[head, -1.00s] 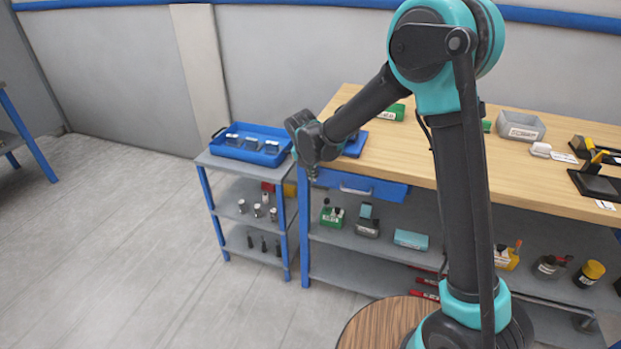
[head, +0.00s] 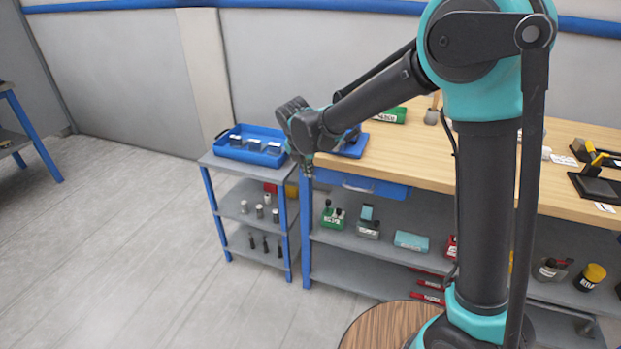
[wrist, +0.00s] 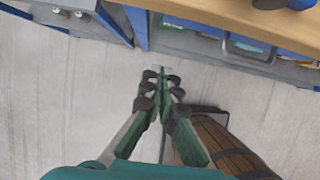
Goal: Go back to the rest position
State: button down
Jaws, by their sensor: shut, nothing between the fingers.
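My gripper (wrist: 162,72) shows in the wrist view with its two fingers together, pointing over the grey floor in front of the bench. Nothing is between the fingers. In the head view my gripper (head: 308,170) hangs small and dark at the end of my arm, by the left front corner of the wooden workbench. The arm reaches left from a raised elbow. The exact gap between my gripper and the bench edge cannot be told.
The workbench (head: 460,185) carries several items and has shelves below. A grey cart (head: 205,158) with a blue tray (head: 232,154) stands left of it. A round wooden top (head: 375,325) is near my base. The floor (head: 110,230) at left is clear.

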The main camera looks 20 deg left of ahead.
jog(key=s+d+r+m, duration=0.1)
jog(key=s+d+m, duration=0.1)
jog(key=d+m, duration=0.8)
jog(key=s+d+r+m, duration=0.15)
jog(key=d+m, duration=0.45)
jog(key=d, duration=0.9)
jog(key=s+d+f+m, duration=0.3)
jog(key=s+d+m, duration=0.4)
jog(key=d+m, duration=0.1)
jog(key=s+d+f+m, duration=0.4)
jog(key=s+d+m, duration=0.4)
jog(key=m, duration=0.2)
jog(key=shift+f+m, duration=0.3)
jog(key=shift+m, duration=0.1)
jog(key=shift+d, duration=0.1)
